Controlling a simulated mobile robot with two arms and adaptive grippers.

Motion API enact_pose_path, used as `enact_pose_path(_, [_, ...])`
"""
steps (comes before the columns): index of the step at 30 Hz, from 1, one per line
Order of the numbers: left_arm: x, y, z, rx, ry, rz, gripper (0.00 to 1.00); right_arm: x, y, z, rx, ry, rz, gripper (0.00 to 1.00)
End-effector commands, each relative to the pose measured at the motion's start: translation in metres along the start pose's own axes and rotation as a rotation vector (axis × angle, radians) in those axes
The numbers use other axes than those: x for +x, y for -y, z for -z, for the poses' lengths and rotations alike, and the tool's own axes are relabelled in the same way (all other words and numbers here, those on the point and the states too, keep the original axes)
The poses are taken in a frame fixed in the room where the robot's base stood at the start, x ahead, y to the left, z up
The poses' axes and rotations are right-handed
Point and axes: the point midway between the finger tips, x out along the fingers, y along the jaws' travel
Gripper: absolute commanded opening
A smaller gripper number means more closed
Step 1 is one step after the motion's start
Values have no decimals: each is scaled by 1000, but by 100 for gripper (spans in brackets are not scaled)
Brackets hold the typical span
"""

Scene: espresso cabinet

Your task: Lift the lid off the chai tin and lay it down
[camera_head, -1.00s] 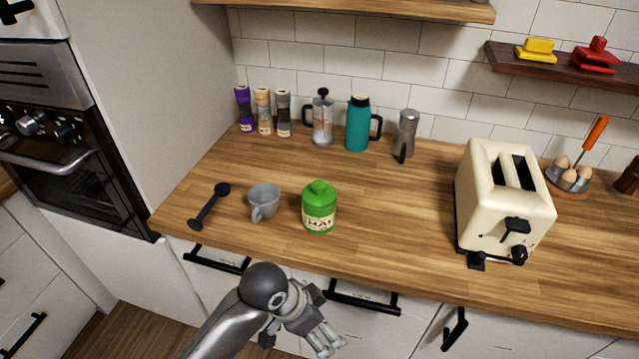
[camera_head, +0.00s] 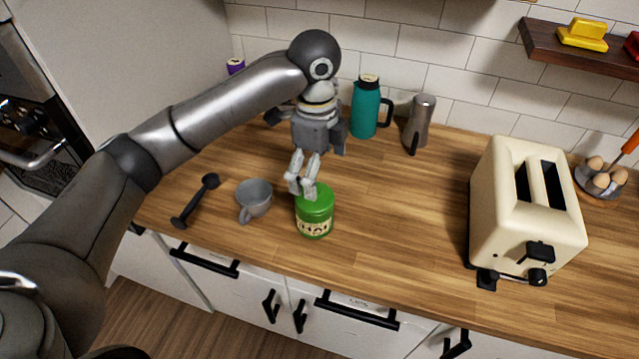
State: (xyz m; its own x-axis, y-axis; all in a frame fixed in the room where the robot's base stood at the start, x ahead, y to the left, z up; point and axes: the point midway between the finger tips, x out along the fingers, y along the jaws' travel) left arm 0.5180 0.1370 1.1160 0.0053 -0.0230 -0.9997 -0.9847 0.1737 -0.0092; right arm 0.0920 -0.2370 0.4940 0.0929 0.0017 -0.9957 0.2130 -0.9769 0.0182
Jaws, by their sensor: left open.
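The green chai tin (camera_head: 315,222) stands upright near the front edge of the wooden counter, its label facing front. Its green lid (camera_head: 319,203) sits on top. My left gripper (camera_head: 301,188) points down just above the lid, at its back left, with its fingers open. The fingers cover part of the lid and its knob; I cannot tell whether they touch it. My right gripper is not in view.
A grey cup (camera_head: 254,198) stands close left of the tin, with a black scoop (camera_head: 194,201) further left. A teal jug (camera_head: 366,108) and a metal moka pot (camera_head: 419,122) stand behind. A cream toaster (camera_head: 520,215) is at right. The counter between tin and toaster is clear.

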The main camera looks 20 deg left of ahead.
Motion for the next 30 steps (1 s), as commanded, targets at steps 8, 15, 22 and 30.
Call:
enact_pose_path(8, [-3, 3, -12, 16, 22, -19, 100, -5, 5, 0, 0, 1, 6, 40])
enact_pose_path(15, [32, 3, -13, 16, 22, -16, 100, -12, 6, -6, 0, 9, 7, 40])
enact_pose_path(22, [50, 2, -15, 15, 22, -17, 100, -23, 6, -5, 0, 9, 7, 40])
enact_pose_path(30, [87, 2, -18, 16, 22, -14, 100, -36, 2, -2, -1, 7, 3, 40])
